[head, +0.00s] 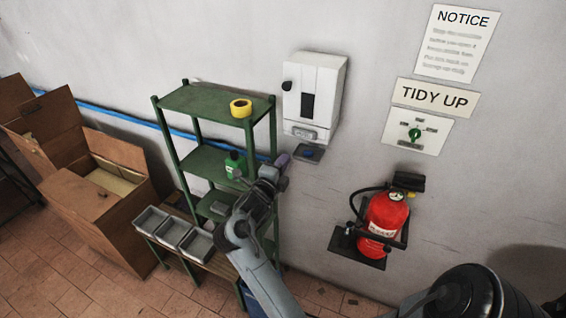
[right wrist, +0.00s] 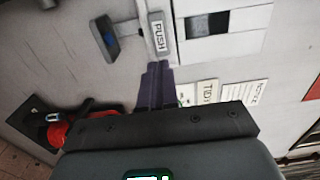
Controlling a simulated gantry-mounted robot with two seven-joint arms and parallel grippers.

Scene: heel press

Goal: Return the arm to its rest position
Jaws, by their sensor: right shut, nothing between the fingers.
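My right gripper (head: 283,160) is in front of the wall, just below and left of a white wall-mounted box (head: 318,88). Its purple fingers are shut with nothing between them; they also show in the right wrist view (right wrist: 156,72). Their tips are close to the box's grey bar marked PUSH (right wrist: 157,35); I cannot tell whether they touch it. A small dark tray (head: 318,153) with a blue spot sticks out under the box, right of the fingers in the head view. My left gripper is not in view.
A green shelf (head: 190,98) holding yellow tape (head: 241,108) and a green bottle (head: 235,165) stands left of my right arm. A red fire extinguisher (head: 384,220) hangs at right. Cardboard boxes (head: 125,205) and grey bins (head: 172,233) are at left.

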